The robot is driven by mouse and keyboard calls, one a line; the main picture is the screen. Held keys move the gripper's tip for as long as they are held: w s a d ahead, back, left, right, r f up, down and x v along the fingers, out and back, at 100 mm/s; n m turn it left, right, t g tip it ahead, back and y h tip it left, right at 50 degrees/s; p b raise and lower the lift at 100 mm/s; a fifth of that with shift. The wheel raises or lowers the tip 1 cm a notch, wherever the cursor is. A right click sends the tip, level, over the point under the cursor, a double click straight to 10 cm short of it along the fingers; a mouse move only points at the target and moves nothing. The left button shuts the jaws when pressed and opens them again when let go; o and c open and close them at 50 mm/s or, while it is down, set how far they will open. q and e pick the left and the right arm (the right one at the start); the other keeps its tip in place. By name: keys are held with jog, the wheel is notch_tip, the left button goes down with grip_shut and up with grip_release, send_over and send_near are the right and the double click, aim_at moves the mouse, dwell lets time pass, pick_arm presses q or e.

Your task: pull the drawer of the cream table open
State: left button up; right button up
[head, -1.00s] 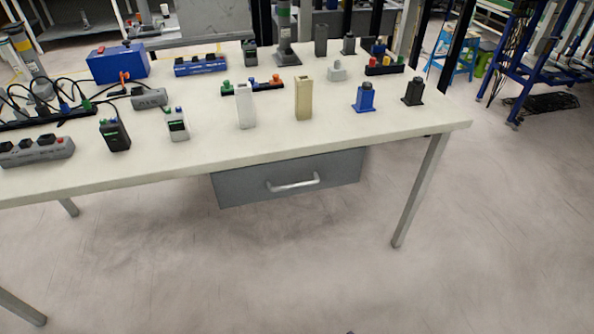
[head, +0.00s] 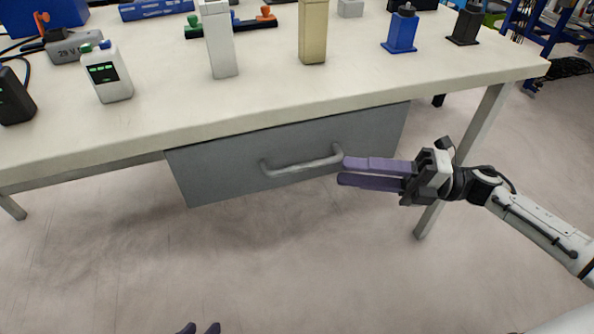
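The cream table (head: 275,115) fills the upper part of the head view. Its grey drawer (head: 235,170) hangs under the front edge and looks closed. A pale bar handle (head: 300,168) is on the drawer front. My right gripper (head: 342,171) reaches in from the right, its purple fingers pointing left with a gap between them. The fingertips are close to the handle's right end; I cannot tell whether they touch it, but they do not enclose it.
A white block (head: 220,45), a tan block (head: 313,35), a blue bottle-like part (head: 401,32) and a small white device (head: 108,75) stand on the tabletop. A table leg (head: 482,125) is behind my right arm. The floor below the drawer is clear.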

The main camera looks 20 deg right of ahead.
aim_at(302, 165)
jog(key=x, duration=1)
jog(key=shift+s+a+b, duration=0.15)
jog(key=shift+b, duration=0.25)
grip_shut()
